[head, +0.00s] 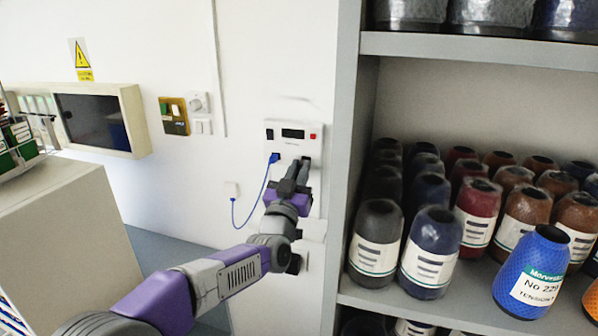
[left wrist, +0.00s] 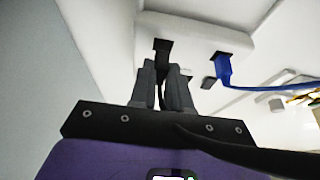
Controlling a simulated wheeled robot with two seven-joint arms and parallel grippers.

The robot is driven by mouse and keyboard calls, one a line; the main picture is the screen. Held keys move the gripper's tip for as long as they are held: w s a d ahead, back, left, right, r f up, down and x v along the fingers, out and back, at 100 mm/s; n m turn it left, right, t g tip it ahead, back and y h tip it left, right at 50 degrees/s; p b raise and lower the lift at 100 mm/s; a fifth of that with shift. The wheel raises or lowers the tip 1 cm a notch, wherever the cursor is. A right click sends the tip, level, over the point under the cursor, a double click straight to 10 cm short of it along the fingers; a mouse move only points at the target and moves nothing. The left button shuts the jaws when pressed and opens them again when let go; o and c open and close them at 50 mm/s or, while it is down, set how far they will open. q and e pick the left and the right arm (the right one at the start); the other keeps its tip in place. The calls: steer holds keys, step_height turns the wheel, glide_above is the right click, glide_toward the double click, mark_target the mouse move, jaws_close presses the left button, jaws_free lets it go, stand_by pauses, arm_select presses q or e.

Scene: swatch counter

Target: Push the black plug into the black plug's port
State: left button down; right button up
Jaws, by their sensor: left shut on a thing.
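A white wall panel (head: 293,133) with a dark display and a red button hangs left of the shelf. My left gripper (head: 300,168) is at its lower part, with the arm reaching up from below. In the left wrist view, the gripper (left wrist: 166,78) is shut on the black plug (left wrist: 163,49), whose dark body shows between and beyond the fingertips. The plug meets the panel face (left wrist: 190,33) at its port. The port opening is hidden behind the plug, and I cannot tell how deep the plug sits. My right gripper is not in view.
A blue plug (left wrist: 222,68) with a blue cable sits in the panel beside my gripper; it also shows in the head view (head: 274,158). A grey shelf (head: 349,180) with several yarn cones stands close on the right. A cabinet (head: 60,195) stands left.

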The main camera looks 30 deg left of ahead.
arm_select(q)
steer(key=shift+b, duration=0.4)
steer(key=shift+b, duration=0.45)
stand_by(1.3)
steer(key=shift+b, duration=0.3)
steer(key=shift+w+a, duration=0.15)
steer(key=shift+w, duration=0.45)
stand_by(0.4)
steer(key=c, duration=1)
jaws_free()
steer(key=shift+b+v, duration=0.55)
steer(key=shift+v, duration=3.3)
